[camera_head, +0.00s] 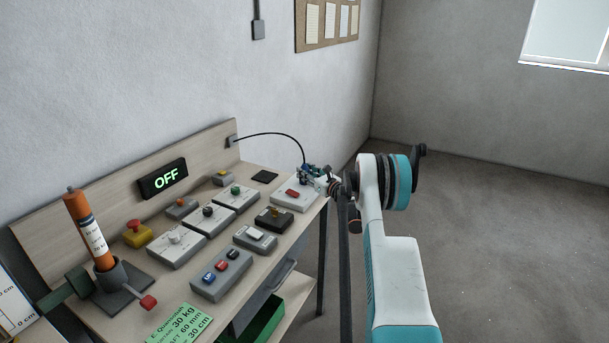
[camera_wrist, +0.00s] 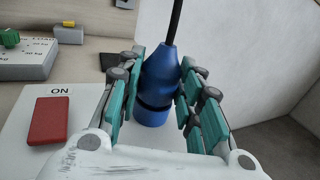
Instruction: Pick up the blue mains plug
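The blue mains plug (camera_wrist: 160,78) stands upright in the wrist view, with its black cable (camera_wrist: 175,20) leaving from the top. My gripper (camera_wrist: 163,66) has a teal-padded finger on each side of the plug, and both fingers appear to press against its body. The plug's lower end is close above the white box (camera_wrist: 92,103), which has a red switch (camera_wrist: 48,121); I cannot tell whether it touches. In the head view my gripper (camera_head: 316,174) is at the bench's far right corner and mostly hides the plug.
Several switch boxes fill the bench (camera_head: 268,262). An emergency stop (camera_head: 137,232), an orange cylinder (camera_head: 90,232) and an OFF display (camera_head: 163,179) stand to the left. The floor at right is clear.

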